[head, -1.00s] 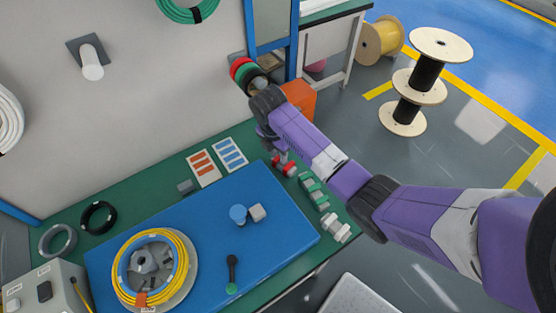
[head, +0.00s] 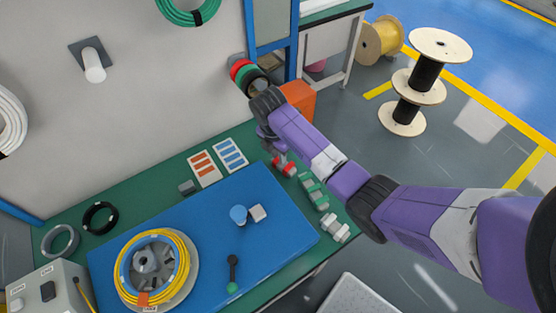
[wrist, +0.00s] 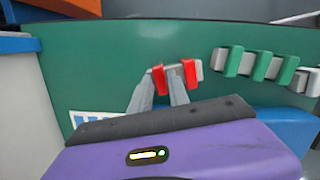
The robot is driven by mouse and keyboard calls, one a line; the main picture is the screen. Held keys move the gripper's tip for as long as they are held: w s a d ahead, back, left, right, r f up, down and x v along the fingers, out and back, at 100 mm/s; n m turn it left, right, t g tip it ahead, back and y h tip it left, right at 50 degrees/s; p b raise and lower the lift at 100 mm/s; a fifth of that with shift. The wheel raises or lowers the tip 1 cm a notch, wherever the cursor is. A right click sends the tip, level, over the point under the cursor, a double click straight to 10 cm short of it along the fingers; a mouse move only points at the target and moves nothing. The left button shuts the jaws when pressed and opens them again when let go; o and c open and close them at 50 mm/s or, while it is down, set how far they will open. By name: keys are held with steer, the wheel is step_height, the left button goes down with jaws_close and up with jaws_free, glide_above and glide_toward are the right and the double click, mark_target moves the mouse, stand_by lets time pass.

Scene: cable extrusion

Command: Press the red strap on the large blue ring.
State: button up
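Two red straps sit on a small light rack on the green bench. One red strap (wrist: 159,78) is at my fingertips in the wrist view, and the other (wrist: 190,74) is just right of it. They look like small red blocks in the head view (head: 283,166). My gripper (wrist: 161,85) has its two grey fingers on either side of the left strap; whether they touch it I cannot tell. The large blue ring (head: 127,262) lies inside a yellow cable coil on a reel, at the left of the blue mat. My wrist partly hides the rack in the head view.
Green straps (wrist: 260,66) stand on a rack to the right in the wrist view. The blue mat (head: 195,222) holds a blue knob (head: 238,214), a grey block (head: 258,212) and a black-handled tool (head: 232,270). An orange box (head: 299,98) is close behind my wrist.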

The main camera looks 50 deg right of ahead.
jaws_close()
steer(key=shift+r+p, duration=2.85)
step_height(320, 180, up, 2)
steer(key=shift+r, duration=0.2)
